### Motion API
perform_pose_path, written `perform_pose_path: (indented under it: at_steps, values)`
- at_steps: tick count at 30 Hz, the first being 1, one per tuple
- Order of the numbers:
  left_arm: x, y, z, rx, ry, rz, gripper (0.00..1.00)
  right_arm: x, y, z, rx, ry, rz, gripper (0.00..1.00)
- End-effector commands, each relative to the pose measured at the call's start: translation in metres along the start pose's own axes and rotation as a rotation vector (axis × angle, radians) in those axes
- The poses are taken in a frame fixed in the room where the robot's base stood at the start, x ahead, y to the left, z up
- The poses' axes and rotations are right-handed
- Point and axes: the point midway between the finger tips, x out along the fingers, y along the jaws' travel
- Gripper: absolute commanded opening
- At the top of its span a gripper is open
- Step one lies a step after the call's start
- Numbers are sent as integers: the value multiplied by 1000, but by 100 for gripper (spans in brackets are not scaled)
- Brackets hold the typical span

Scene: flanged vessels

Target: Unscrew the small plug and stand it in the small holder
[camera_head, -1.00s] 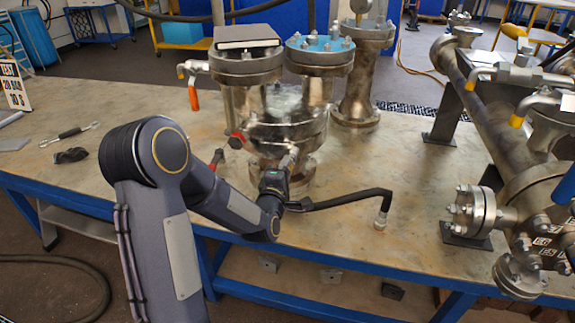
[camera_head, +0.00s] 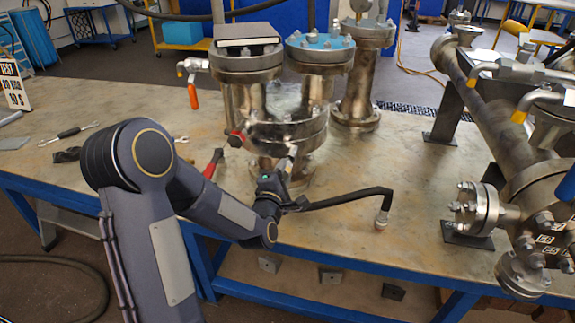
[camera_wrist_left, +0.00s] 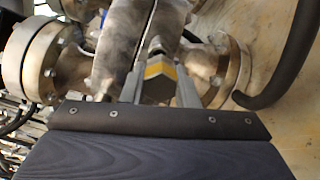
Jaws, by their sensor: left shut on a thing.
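My left gripper (camera_head: 290,163) is at the front of the middle steel vessel (camera_head: 285,130), low on its body. In the left wrist view its two fingers (camera_wrist_left: 158,92) are shut on a small plug (camera_wrist_left: 157,73), a metal piece with a yellow band. The plug is against or very close to the vessel's flanged body. I cannot tell how far it is screwed in. In the head view the plug is mostly hidden by the gripper. I cannot make out the small holder for certain. My right gripper is not in view.
A black bent pipe (camera_head: 350,198) with a pale tip runs right of the gripper, low over the bench. A red-handled part (camera_head: 212,164) is left of the vessel. A wrench (camera_head: 70,132) lies at left. Flanged pipework (camera_head: 500,190) fills the right.

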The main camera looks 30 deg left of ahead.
Motion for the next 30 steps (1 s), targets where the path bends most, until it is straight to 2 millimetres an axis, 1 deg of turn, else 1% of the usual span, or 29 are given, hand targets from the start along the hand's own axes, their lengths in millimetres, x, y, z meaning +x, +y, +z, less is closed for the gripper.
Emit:
perform_pose_path:
  at_steps: [12,24,30]
  values:
    - [-4,0,0,1,0,3,0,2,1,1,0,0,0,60]
    - [-39,0,0,1,-1,2,0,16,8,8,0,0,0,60]
    - [-43,1,0,1,0,3,0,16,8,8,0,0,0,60]
